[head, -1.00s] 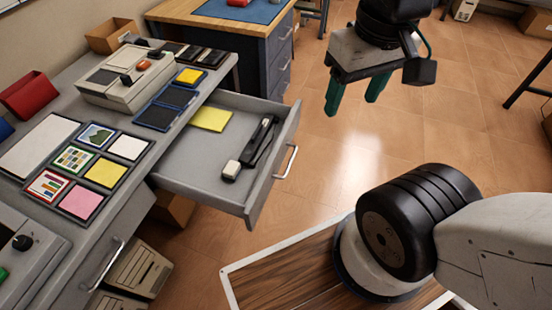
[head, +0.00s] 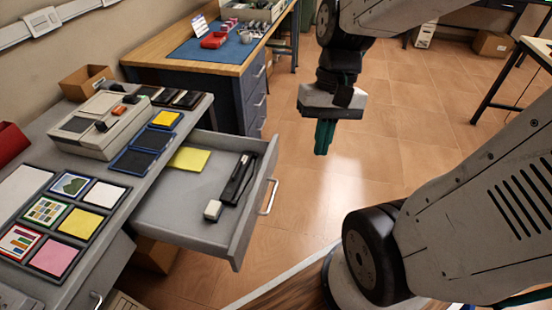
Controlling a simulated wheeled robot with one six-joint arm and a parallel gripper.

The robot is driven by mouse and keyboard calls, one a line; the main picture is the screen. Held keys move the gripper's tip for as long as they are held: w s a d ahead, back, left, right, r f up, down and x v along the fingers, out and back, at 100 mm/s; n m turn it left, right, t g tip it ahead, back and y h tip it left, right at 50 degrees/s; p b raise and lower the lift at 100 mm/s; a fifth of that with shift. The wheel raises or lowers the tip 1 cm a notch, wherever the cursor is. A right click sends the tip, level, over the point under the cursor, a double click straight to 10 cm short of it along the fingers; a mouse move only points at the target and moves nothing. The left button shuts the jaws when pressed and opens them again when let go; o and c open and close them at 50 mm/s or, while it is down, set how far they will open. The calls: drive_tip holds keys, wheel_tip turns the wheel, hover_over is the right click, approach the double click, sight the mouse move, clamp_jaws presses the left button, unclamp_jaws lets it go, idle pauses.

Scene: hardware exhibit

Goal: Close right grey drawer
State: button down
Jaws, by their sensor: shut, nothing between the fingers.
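The right grey drawer (head: 190,210) is pulled well out from the grey desk (head: 120,195). It holds a yellow pad (head: 189,158), a long black tool (head: 238,178) and a small white block (head: 213,210). Its silver bar handle (head: 269,197) is on the front panel, facing right. My gripper (head: 323,138) hangs above the floor to the right of and beyond the drawer front, apart from it. Its green fingers are together with nothing between them.
A wooden-topped workbench (head: 150,47) with blue drawers stands behind the desk. A beige device (head: 102,125) and several pads lie on the desk top. Cardboard boxes (head: 155,254) sit under the desk. The tiled floor (head: 400,150) right of the drawer is clear.

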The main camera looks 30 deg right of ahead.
drive_tip(key=w+d+f+m+t+y, duration=0.2)
drive_tip(key=w+d+f+m, duration=0.15)
drive_tip(key=f+m, duration=0.3)
drive_tip(key=w+d+f+m+t+y, duration=0.2)
drive_tip(key=w+d+f+m, duration=0.1)
drive_tip(key=w+f+m, duration=0.4)
drive_tip(key=w+d+f+m+t+y, duration=0.25)
drive_tip(key=d+f+m, duration=0.2)
drive_tip(key=f, duration=0.35)
drive_tip(key=m+t+h, duration=0.2)
drive_tip(key=m+h, duration=0.1)
drive_tip(key=m, duration=0.2)
approach(273, 165)
wheel_tip(273, 165, down, 4)
drive_tip(key=shift+w+a, duration=1.05)
drive_tip(key=shift+w, duration=0.05)
drive_tip(key=shift+w+a, duration=0.35)
drive_tip(key=shift+w, duration=0.05)
